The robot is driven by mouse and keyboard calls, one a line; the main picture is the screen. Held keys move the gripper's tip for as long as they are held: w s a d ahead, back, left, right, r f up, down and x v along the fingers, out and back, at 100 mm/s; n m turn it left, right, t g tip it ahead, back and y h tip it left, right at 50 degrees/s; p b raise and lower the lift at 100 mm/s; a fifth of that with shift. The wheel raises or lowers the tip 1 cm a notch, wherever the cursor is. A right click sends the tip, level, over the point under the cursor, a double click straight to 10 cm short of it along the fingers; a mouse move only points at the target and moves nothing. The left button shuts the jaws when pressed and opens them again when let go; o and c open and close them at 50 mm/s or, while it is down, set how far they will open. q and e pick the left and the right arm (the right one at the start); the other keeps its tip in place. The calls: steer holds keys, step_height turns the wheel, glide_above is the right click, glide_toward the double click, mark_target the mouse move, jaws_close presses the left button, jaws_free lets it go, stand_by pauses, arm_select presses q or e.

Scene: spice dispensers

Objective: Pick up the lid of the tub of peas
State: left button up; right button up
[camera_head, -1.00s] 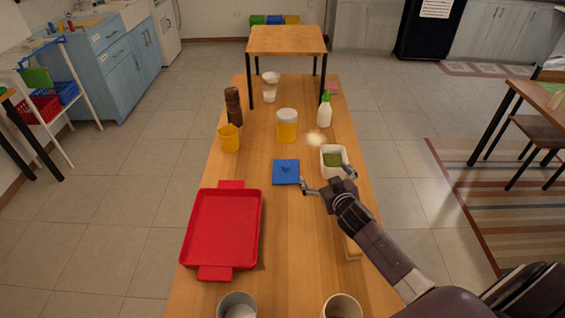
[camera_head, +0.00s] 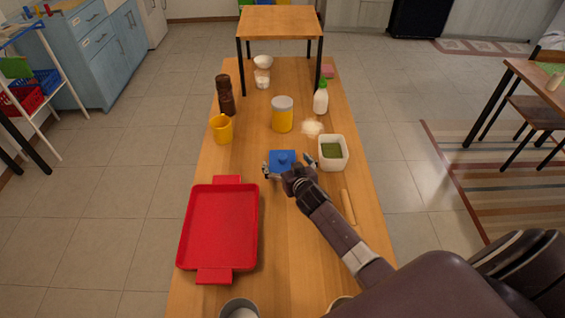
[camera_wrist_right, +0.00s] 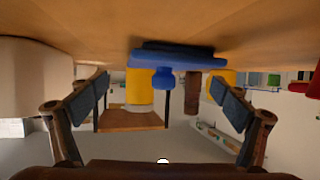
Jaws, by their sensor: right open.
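The tub of peas (camera_head: 344,165) is a white square container with green contents, standing uncovered on the right of the table. The blue square lid (camera_head: 277,155) with a round knob lies flat on the table to its left. My right gripper (camera_head: 289,168) is open and empty at the near side of the lid, its fingers spread to either side. In the right wrist view, which is upside down, the lid (camera_wrist_right: 185,59) and its knob (camera_wrist_right: 163,78) show between and beyond the open fingers (camera_wrist_right: 160,87). My left gripper is not in view.
A yellow jar (camera_head: 282,120), a white bottle with a green cap (camera_head: 320,99) and a pale powder pile (camera_head: 312,129) are beyond the lid. A yellow mug (camera_head: 221,130) and brown grinder (camera_head: 225,97) stand left. A red tray (camera_head: 220,228) lies near left.

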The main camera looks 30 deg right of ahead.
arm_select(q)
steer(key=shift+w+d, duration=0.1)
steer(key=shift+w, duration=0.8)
arm_select(e)
steer(key=shift+x, duration=1.2)
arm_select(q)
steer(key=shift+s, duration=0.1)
arm_select(e)
steer(key=shift+c, duration=0.7)
steer(key=c, duration=0.5)
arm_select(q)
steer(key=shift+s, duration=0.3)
arm_select(e)
steer(key=shift+s, duration=0.1)
steer(key=c, duration=0.7)
